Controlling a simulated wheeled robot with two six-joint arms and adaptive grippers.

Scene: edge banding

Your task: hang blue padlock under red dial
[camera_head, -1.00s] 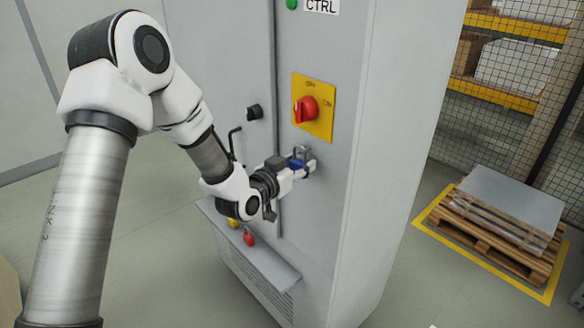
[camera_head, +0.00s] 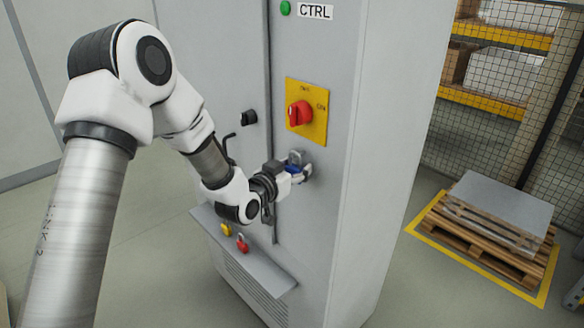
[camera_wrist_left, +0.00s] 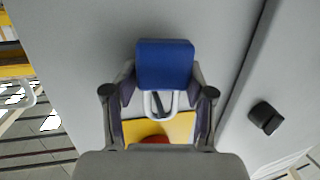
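The red dial (camera_head: 300,113) sits on a yellow plate (camera_head: 319,126) on the grey cabinet's front. My left gripper (camera_head: 300,172) is just below the plate, close to the cabinet face. It is shut on the blue padlock (camera_head: 296,168), whose grey shackle points up toward the dial. In the left wrist view the blue padlock body (camera_wrist_left: 165,64) sits between the fingers, with its shackle (camera_wrist_left: 158,103) toward the yellow plate (camera_wrist_left: 181,128) and the partly hidden red dial (camera_wrist_left: 155,139). I cannot tell whether the shackle passes through anything. My right gripper is not in view.
A yellow padlock (camera_head: 226,230) and a red padlock (camera_head: 242,243) are at the cabinet's low ledge (camera_head: 262,266). A black knob (camera_head: 249,117) projects left of the dial. A loaded pallet (camera_head: 478,237) stands on the floor at right, before mesh fencing.

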